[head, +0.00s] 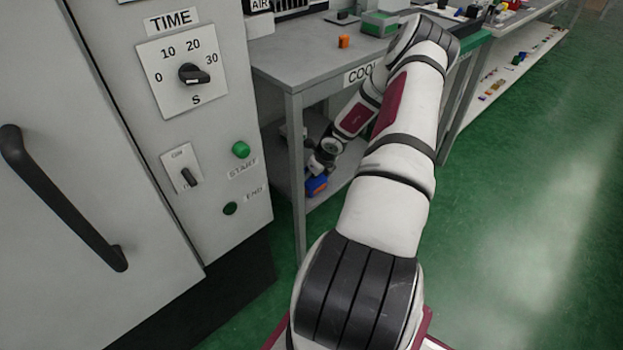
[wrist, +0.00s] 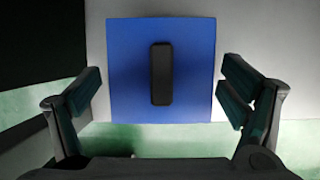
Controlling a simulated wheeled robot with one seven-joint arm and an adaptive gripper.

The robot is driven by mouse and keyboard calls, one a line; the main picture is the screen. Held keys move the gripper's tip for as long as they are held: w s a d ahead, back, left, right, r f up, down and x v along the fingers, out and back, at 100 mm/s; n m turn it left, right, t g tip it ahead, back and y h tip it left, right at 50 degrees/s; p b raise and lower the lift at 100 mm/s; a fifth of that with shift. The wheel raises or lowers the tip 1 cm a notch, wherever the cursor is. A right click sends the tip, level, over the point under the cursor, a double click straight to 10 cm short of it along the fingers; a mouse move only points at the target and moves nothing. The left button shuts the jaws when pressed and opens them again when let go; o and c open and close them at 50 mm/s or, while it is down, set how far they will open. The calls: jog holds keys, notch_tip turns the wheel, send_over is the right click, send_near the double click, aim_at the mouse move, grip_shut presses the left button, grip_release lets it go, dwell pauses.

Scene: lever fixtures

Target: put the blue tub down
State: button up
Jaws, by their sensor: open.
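The blue tub (wrist: 128,70) fills the middle of the wrist view. A dark upright bar, perhaps its handle (wrist: 161,74), is on its face. My gripper (wrist: 160,95) is open, with one finger on each side of the tub and a visible gap on both sides. In the head view the blue tub (head: 316,186) is small and low, at the lower shelf under the grey table. My gripper end (head: 318,165) is just above it there, partly hidden by the table leg and dim light. I cannot tell the tub's full contact with the shelf.
The grey table top (head: 300,57) is over my forearm's end, and its front leg (head: 297,180) stands close by. The lower shelf (head: 283,172) is under it. An orange block (head: 343,41) sits on top. A panel with dial and buttons stands left. Green floor is free at right.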

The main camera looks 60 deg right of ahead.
jog(key=p+v, duration=0.4)
jog(key=v, duration=0.5)
jog(key=shift+s+r, duration=0.2)
jog(key=shift+r, duration=0.05)
